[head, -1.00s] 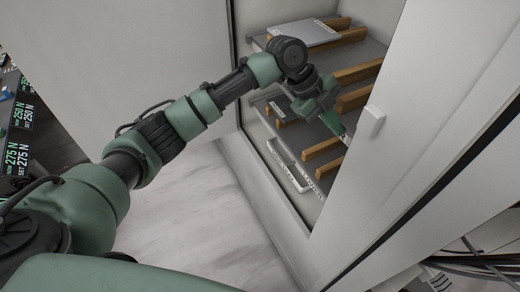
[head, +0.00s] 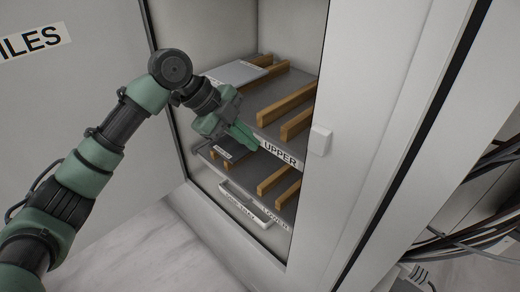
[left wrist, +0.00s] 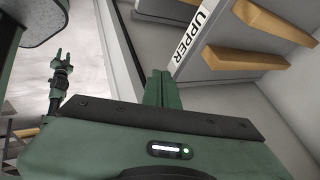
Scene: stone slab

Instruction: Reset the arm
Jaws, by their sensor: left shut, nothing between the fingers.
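My left arm comes in from the left in the head view. Its green left gripper (head: 249,142) is at the front edge of the shelf marked UPPER (head: 279,149), inside an open cabinet. The fingers are shut with nothing between them. In the left wrist view the closed fingers (left wrist: 162,88) point towards the UPPER label (left wrist: 188,38). Whether they touch the shelf edge cannot be told. Another green gripper (left wrist: 61,62) shows small at the left of the wrist view. My right gripper is not in the head view.
Wooden rails (head: 285,109) and a grey flat slab (head: 237,73) are on the upper shelf. A lower shelf (head: 240,177) has more rails and a small dark labelled plate (head: 231,150). A white tray (head: 247,207) lies below. The cabinet's right front (head: 365,110) stands close to the gripper; cables hang at far right.

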